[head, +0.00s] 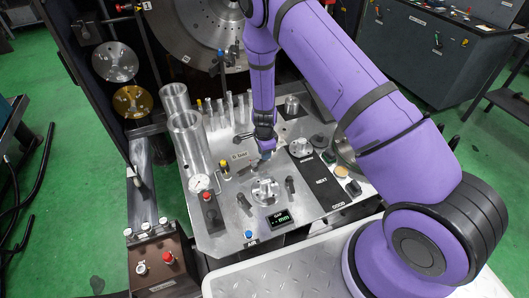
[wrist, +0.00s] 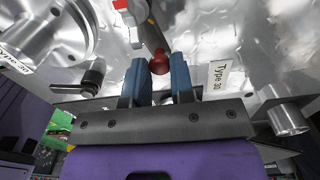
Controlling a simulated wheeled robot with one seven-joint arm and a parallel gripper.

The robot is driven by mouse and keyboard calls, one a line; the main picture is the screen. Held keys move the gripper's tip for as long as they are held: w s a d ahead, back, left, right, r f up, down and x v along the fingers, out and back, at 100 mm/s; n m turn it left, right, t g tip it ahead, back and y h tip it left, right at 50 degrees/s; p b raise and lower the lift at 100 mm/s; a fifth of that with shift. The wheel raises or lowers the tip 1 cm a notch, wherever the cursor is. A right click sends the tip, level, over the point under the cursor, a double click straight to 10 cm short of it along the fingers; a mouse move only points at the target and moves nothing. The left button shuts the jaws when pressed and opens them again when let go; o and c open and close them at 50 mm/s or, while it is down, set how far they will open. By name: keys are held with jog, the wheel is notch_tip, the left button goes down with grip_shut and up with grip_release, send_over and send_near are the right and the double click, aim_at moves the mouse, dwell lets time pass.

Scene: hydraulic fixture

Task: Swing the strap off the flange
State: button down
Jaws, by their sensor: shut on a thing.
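My gripper (head: 263,157) points down over the metal fixture plate, just behind the round silver flange (head: 264,190). In the wrist view, its two blue fingers (wrist: 163,64) are closed around a small red ball knob (wrist: 158,56). A round silver part (wrist: 55,30) shows at upper left in the wrist view. In the head view, the knob is too small to make out at my fingers.
Dark clamps (head: 290,187) (head: 244,204) stand beside the flange. A gap display (head: 279,218) is in front and a gauge (head: 200,183) at left. Tall cylinders (head: 188,140) and slim pins (head: 229,106) stand behind. A black "NEXT" strip (head: 321,181) lies at right.

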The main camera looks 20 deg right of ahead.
jog(key=c, duration=1)
grip_release()
notch_tip(320, 180, up, 11)
jog(key=shift+f, duration=0.1)
